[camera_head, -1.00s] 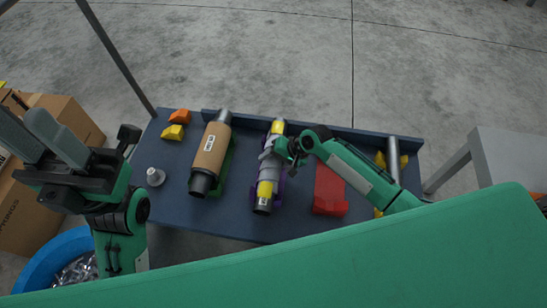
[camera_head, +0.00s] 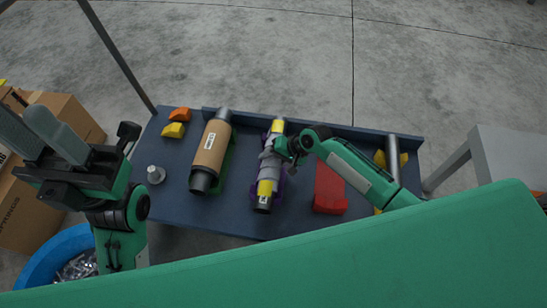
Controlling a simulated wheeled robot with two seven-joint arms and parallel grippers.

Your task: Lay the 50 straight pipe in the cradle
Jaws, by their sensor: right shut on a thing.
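A straight silver pipe with yellow bands (camera_head: 264,188) lies lengthwise over the purple cradle (camera_head: 281,186) near the middle of the bench. My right gripper (camera_head: 268,153) is shut on the middle of this pipe, reaching in from the right. The pipe covers most of the cradle, so I cannot tell whether it rests fully in it. A dark label shows near its front end; I cannot read it. My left gripper (camera_head: 40,134) is open and empty, raised at the far left, away from the pipe.
A brown muffler (camera_head: 211,150) lies in a green cradle (camera_head: 228,160) to the left. A red block (camera_head: 329,189) and a plain pipe (camera_head: 393,158) with yellow supports are on the right. Orange (camera_head: 180,114) and yellow (camera_head: 173,131) blocks and a small metal part (camera_head: 155,174) sit at the left.

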